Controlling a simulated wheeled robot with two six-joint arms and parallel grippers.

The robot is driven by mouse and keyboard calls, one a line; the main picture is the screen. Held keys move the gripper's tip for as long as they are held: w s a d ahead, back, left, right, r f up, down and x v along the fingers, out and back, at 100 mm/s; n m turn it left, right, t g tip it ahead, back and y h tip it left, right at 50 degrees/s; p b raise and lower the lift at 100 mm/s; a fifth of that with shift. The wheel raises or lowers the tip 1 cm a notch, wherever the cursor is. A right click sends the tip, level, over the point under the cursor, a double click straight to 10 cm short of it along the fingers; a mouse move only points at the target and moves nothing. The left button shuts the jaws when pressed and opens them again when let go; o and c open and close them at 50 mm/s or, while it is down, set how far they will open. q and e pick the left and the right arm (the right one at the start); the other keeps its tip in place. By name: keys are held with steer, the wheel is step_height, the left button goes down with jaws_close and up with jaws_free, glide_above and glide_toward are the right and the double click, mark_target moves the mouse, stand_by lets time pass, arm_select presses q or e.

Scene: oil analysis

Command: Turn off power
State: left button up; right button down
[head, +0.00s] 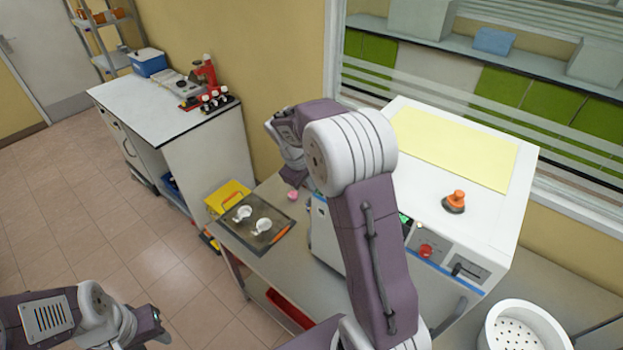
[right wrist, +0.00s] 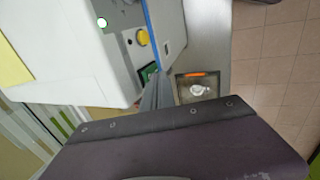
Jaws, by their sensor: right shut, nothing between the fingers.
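The white machine (head: 470,215) has a front panel with a red knob (head: 426,251), a black lever switch (head: 466,270) and a green part (head: 405,219). In the right wrist view, the panel of the machine (right wrist: 75,60) shows a yellow button (right wrist: 142,37), a white round light (right wrist: 101,22) and a green switch (right wrist: 149,72). My right gripper (right wrist: 158,92) is shut and empty, its fingertips close beside the green switch; contact cannot be told. In the head view my right arm hides part of the panel. My left gripper (head: 152,325) is at the lower left, away from the machine; its jaws are unclear.
A dark tray (head: 240,240) with white cups lies on the grey table left of the machine. An orange-handled lid (head: 454,203) sits on the machine's top. A white perforated basket (head: 522,326) stands at the lower right. A white cabinet (head: 175,110) stands behind. The floor at left is clear.

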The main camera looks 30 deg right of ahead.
steer(key=shift+d, duration=0.15)
steer(key=shift+w+d+r, duration=0.1)
steer(key=shift+w+d, duration=0.05)
steer(key=shift+d, duration=0.2)
steer(key=shift+d+r+p, duration=0.2)
steer(key=shift+r+p, duration=0.55)
steer(key=shift+p, duration=0.1)
